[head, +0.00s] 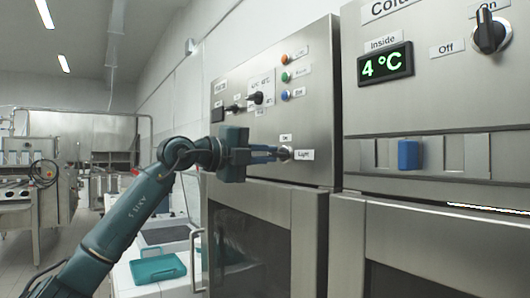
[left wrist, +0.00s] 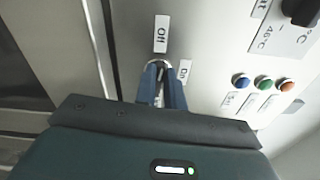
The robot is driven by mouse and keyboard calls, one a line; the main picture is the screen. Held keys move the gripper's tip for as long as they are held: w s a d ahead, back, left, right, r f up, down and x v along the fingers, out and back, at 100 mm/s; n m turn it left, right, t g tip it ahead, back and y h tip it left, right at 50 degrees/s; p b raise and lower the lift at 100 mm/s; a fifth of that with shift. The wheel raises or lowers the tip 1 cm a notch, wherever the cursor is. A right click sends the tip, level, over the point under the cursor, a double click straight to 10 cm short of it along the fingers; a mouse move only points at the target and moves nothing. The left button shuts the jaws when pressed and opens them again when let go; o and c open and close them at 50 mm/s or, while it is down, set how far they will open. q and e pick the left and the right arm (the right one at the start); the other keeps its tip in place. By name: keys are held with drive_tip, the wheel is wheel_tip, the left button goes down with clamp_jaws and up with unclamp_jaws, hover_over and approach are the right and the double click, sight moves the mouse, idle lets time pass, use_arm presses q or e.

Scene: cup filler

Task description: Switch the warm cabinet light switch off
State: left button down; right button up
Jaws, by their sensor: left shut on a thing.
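My left gripper (head: 272,153) comes in from the left at the front panel of the steel cabinet (head: 235,203) left of the cold one. Its narrow blue fingers are closed around the small light switch (head: 285,154) low on that panel. In the left wrist view, the fingers (left wrist: 161,88) meet at the switch's round metal base (left wrist: 158,63). The lever is mostly hidden between them, so its position cannot be told. A label (head: 304,155) stands right of the switch and a smaller one (head: 285,138) above it. My right gripper is not in view.
Orange, green and blue buttons (head: 285,77) and a black knob (head: 256,98) sit higher on the same panel. A teal tray (head: 158,269) lies on the white counter below my arm.

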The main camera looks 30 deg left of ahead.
use_arm(q)
drive_tip(key=shift+n, duration=0.8)
drive_tip(key=shift+f, duration=0.1)
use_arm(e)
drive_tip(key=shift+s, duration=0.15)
use_arm(q)
drive_tip(key=c, duration=1.5)
unclamp_jaws()
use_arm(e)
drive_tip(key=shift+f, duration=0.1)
use_arm(q)
drive_tip(key=shift+s+a, duration=0.2)
drive_tip(key=shift+s, duration=0.05)
drive_tip(key=b+v, duration=0.3)
drive_tip(key=v, duration=0.9)
drive_tip(key=shift+s+a, duration=0.1)
drive_tip(key=shift+s, duration=0.2)
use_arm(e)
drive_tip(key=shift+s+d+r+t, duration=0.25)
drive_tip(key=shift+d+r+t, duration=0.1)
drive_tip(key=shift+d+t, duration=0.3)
